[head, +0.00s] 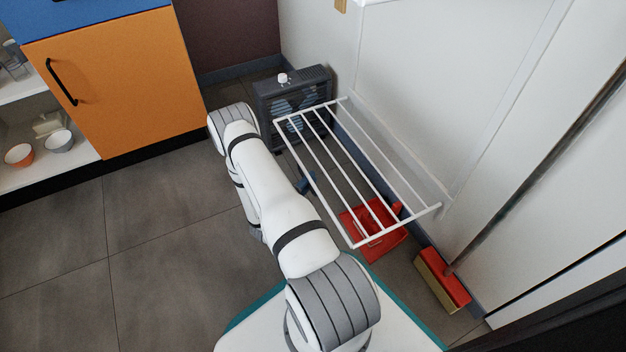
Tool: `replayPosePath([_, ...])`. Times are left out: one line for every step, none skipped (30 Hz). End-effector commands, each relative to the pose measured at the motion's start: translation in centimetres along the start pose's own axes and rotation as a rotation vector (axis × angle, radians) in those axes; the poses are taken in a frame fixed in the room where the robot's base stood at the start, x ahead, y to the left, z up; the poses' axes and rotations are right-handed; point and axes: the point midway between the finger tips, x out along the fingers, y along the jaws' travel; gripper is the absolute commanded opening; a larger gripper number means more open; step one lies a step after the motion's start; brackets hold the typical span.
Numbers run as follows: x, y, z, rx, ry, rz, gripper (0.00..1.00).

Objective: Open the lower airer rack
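A white airer rack (327,178) with several bars stands out from the white wall, right of my arm. Its long outer bar faces my arm, and the floor shows between its bars. Only one rack shows clearly, and I cannot tell from this view alone whether it is the upper or the lower one. My arm bends back beneath itself, and its end is largely hidden behind its own links. A small dark blue piece shows between my arm and the rack; it may be part of my gripper (306,185). Its fingers cannot be made out, nor any contact with the rack.
A dark fan unit (262,112) stands behind the rack's far end. A red dustpan (386,246) lies beneath the rack. A red broom head (447,287) stands by the wall at right. An orange cabinet (120,85) is at upper left. The left floor is clear.

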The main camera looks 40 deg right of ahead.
Motion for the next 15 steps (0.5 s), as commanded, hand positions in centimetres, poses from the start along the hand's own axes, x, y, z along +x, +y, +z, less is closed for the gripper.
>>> replayPosePath([0.51,0.13,-0.03,0.001,0.002,0.0,0.2])
replayPosePath([0.72,0.09,-0.02,0.001,0.002,-0.001,0.2])
replayPosePath([0.94,0.05,-0.03,0.001,0.001,-0.001,0.2])
replayPosePath([1.06,0.03,-0.03,0.001,0.001,-0.001,0.2])
replayPosePath([1.15,0.01,-0.03,0.001,0.001,-0.001,0.2])
replayPosePath([1.23,-0.01,-0.03,0.001,0.0,-0.001,0.2])
replayPosePath([1.26,-0.02,-0.03,0.001,0.0,-0.001,0.2])
replayPosePath([1.26,-0.04,-0.03,0.001,-0.001,0.0,0.2])
replayPosePath([1.26,-0.05,-0.02,0.001,-0.001,0.0,0.2])
replayPosePath([1.25,-0.05,-0.02,0.001,-0.001,0.0,0.2])
replayPosePath([1.24,-0.05,-0.02,0.001,-0.001,0.0,0.2])
replayPosePath([1.24,-0.06,-0.01,0.001,-0.001,0.0,0.2])
replayPosePath([1.24,-0.05,-0.01,0.001,-0.001,0.0,0.18])
replayPosePath([1.23,-0.05,-0.01,0.001,-0.001,0.0,0.16])
replayPosePath([1.23,-0.05,-0.01,0.001,-0.001,0.0,0.12])
